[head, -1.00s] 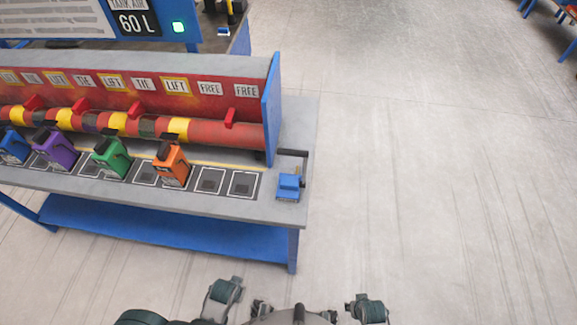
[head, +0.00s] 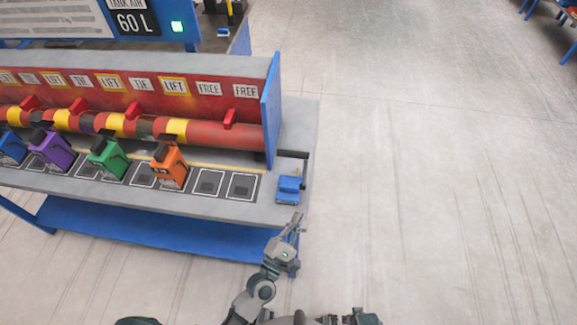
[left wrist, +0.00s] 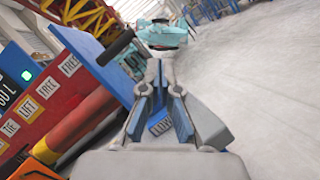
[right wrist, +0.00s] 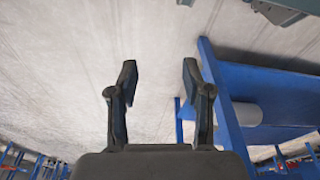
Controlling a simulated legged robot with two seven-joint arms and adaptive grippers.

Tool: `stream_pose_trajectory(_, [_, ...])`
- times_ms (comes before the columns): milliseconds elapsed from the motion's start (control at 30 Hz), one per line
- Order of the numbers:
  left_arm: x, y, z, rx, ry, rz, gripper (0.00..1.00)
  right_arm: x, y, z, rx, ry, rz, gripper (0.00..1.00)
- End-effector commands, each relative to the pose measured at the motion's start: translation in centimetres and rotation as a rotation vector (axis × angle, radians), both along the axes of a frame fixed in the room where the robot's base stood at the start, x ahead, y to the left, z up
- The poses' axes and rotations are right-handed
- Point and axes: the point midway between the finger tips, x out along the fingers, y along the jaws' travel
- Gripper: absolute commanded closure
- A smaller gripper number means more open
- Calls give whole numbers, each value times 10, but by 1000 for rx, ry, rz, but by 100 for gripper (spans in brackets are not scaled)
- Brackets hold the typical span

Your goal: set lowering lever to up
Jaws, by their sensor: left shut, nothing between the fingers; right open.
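A small blue block (head: 288,190) sits on the right end of the grey bench. A dark bar (head: 293,154) lies behind it, apparently part of the lowering lever; how it joins the block is unclear. In the left wrist view a black handle (left wrist: 115,47) sticks out beside the blue end plate, and a blue labelled piece (left wrist: 160,127) shows between the finger links. My left gripper (head: 297,222) is shut and empty, just in front of the block, apparently not touching it. My right gripper (right wrist: 160,75) is open and empty over the floor.
The bench (head: 230,212) carries purple, green and orange canisters (head: 169,168) and a red-and-yellow pipe (head: 220,134). A blue end plate (head: 271,112) stands behind the block. The floor (head: 430,190) to the right is clear. A blue frame (right wrist: 228,110) shows beside my right gripper.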

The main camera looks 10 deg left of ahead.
Motion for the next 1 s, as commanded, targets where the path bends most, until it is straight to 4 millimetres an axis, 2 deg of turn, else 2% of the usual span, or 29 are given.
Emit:
stream_pose_trajectory(33, [5, 7, 4, -169, 13, 28, 100, -4, 0, -14, -1, 8, 1, 50])
stream_pose_trajectory(100, [10, 19, 6, -381, 29, 65, 100, -10, -1, -28, -1, 14, 2, 50])
stream_pose_trajectory(200, [13, 34, 4, -586, 39, 105, 100, -15, -2, -41, -2, 19, 3, 50])
stream_pose_trajectory(300, [15, 41, 2, -687, 42, 127, 100, -19, -2, -48, -2, 21, 4, 50])
stream_pose_trajectory(433, [23, 44, 5, -714, 41, 133, 100, -21, -2, -53, -2, 23, 5, 50])
stream_pose_trajectory(533, [37, 44, 12, -714, 39, 133, 100, -26, -3, -59, -3, 27, 6, 50])
stream_pose_trajectory(800, [91, 44, 34, -711, 38, 132, 100, -47, -6, -83, -5, 39, 10, 50])
stream_pose_trajectory(1000, [125, 44, 46, -708, 39, 132, 100, -62, -9, -97, -6, 48, 13, 50])
